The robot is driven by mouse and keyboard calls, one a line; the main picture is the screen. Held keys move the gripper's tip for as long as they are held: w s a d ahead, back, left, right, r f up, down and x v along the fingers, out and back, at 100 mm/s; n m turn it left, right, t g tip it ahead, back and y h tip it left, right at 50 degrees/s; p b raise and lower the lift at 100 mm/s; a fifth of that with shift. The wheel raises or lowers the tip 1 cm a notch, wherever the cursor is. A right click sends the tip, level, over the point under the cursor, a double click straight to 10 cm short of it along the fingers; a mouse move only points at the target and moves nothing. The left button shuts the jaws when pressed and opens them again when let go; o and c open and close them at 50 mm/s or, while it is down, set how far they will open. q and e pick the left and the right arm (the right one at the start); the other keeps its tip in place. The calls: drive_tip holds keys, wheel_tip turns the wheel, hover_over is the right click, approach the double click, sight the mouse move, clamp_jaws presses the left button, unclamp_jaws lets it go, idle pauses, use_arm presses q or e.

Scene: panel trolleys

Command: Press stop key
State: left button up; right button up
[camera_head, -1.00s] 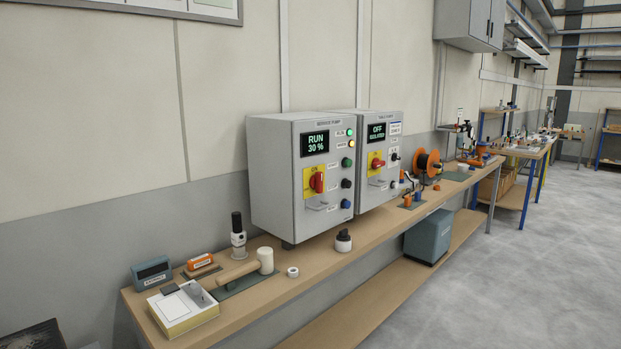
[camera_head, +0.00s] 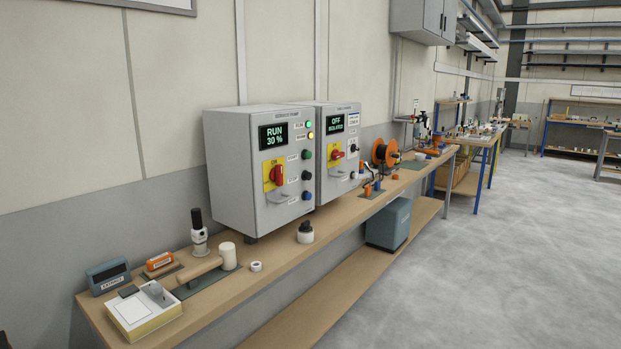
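Two grey control boxes stand side by side on a wooden bench against the wall. The near box (camera_head: 232,165) has a display (camera_head: 273,136) reading "RUN 30 %", a lit green lamp and a lit yellowish lamp. Below them are a green button (camera_head: 306,154), a black button (camera_head: 307,176) and a blue button (camera_head: 306,196), with labels too small to read. A red rotary handle (camera_head: 277,175) sits on a yellow plate. The far box (camera_head: 328,188) has a display reading "OFF" and its own red handle (camera_head: 338,155). Neither gripper is in view.
The bench (camera_head: 225,292) holds a paper pad (camera_head: 143,310), a small teal device (camera_head: 109,275), a white-and-black knob part (camera_head: 305,233) and an orange spool (camera_head: 384,152). A teal case (camera_head: 388,224) rests on the lower shelf. The grey floor (camera_head: 480,270) at right is clear.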

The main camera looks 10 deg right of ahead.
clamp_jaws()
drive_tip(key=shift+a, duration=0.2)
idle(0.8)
